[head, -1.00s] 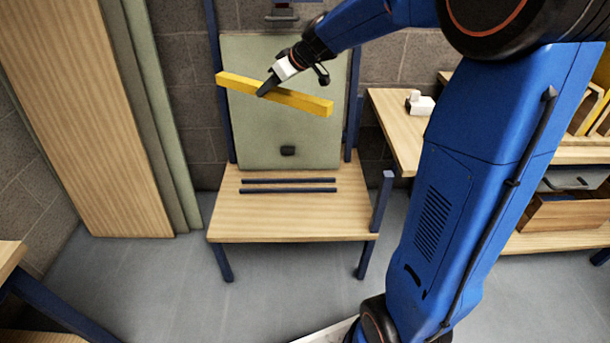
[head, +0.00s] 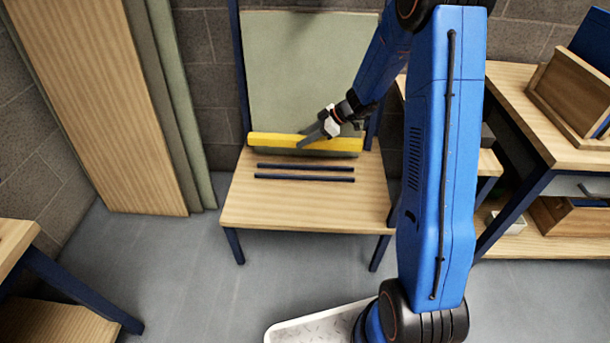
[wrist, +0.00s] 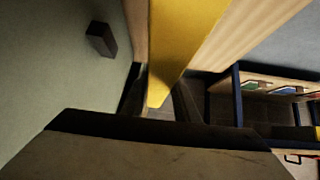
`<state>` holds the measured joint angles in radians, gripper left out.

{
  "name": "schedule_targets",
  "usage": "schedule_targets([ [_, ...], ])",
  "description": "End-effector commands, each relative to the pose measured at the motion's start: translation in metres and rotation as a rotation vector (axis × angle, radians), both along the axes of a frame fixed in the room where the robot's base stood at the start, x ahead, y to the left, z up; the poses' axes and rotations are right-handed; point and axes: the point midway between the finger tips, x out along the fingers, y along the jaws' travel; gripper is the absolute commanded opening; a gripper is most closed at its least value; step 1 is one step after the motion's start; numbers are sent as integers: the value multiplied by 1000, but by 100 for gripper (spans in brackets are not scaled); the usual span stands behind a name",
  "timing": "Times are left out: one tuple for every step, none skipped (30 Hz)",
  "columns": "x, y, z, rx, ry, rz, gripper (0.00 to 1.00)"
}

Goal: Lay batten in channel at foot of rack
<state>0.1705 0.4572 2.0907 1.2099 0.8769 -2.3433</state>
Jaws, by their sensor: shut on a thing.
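The batten is a yellow square bar (head: 272,140), lying nearly level across the picture in the head view. My gripper (head: 305,140) is shut on it near its middle. The channel is two parallel dark blue rails (head: 305,178) on the wooden rack seat. In the head view the batten shows behind the rails, in front of the lower part of the green panel (head: 315,70); its height above the seat is hard to tell.
The rack seat (head: 290,212) is bare in front of the rails. A dark block (wrist: 101,38) sticks out from the green panel in the wrist view. Tall boards (head: 95,100) lean at the left. A workbench (head: 525,125) with a wooden box stands at the right.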

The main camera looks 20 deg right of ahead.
Motion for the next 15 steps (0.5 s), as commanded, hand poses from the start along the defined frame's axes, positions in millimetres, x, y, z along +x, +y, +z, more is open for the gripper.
schedule_targets([
  [-1, 0, -9, 1, 3, 14, 0],
  [-2, 0, -12, 1, 2, 21, 0],
  [-3, 0, -16, 0, 1, 28, 0],
  [-3, 0, -18, 0, 1, 32, 0],
  [-4, 0, -21, 0, 1, 36, 0],
  [-4, 0, -25, 0, 1, 39, 0],
  [-4, 0, -30, 1, 3, 40, 0],
  [-4, 0, -34, 0, 3, 40, 0],
  [-5, 0, -41, 0, 2, 40, 0],
  [-4, 0, -46, 0, 3, 40, 0],
  [-5, 0, -52, 0, 3, 40, 0],
  [-4, 0, -58, 0, 4, 40, 0],
  [-4, 0, -63, 1, 3, 40, 0],
  [-4, 0, -67, 1, 2, 40, 0],
  [-4, 0, -73, 1, 3, 40, 0],
])
